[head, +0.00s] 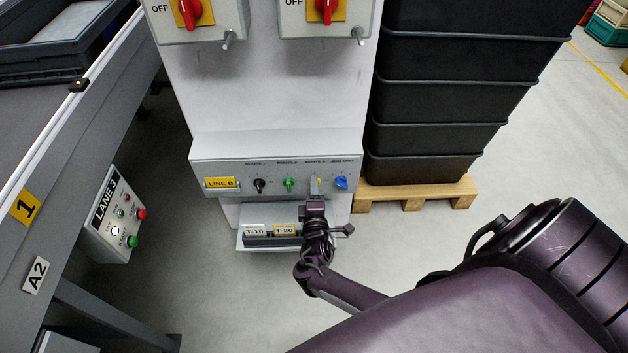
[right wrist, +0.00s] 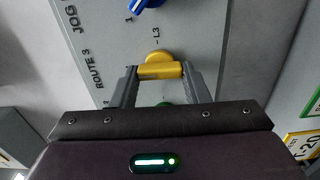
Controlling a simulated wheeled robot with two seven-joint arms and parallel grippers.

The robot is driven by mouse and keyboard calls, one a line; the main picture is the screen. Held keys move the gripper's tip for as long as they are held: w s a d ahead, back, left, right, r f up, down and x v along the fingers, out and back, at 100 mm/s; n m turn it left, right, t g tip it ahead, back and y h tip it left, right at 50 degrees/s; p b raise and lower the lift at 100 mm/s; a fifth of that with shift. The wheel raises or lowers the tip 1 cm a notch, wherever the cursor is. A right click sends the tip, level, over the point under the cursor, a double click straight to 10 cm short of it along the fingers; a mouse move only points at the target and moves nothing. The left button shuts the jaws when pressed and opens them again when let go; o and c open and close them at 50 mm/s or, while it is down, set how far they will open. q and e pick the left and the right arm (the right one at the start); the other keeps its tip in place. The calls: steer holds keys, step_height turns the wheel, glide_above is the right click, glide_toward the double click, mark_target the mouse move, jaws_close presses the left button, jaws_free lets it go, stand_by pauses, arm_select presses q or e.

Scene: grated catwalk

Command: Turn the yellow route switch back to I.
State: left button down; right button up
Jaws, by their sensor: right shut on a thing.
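The yellow route switch (head: 318,181) sits on the grey LINE 8 panel (head: 210,168), third in a row of small knobs. It is mostly hidden behind my right gripper (head: 315,190) in the head view. In the right wrist view, the yellow switch (right wrist: 160,66) stands between the two fingers of my right gripper (right wrist: 160,72). The fingers are shut on its handle. Marks "ROUTE 3" and "L3" show near it; the exact setting of its pointer is not clear. My left gripper is not in view.
A black knob (head: 260,185) and a green knob (head: 289,184) sit left of the switch, a blue knob (head: 341,183) right. Below is a shelf with tags T-10 and T-20 (head: 284,230). Black crates (head: 460,100) stand on a pallet at right. A LANE 3 box (head: 112,215) is at left.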

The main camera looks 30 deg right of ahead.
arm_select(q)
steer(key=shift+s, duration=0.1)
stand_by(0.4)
arm_select(e)
steer(key=o, duration=1)
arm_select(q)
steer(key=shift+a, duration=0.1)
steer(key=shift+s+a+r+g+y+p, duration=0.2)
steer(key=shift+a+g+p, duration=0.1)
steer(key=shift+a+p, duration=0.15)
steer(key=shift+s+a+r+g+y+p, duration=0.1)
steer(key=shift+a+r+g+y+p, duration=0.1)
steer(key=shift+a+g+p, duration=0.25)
arm_select(e)
steer(key=v, duration=0.7)
steer(key=shift+s+a, duration=0.2)
steer(key=shift+s, duration=0.15)
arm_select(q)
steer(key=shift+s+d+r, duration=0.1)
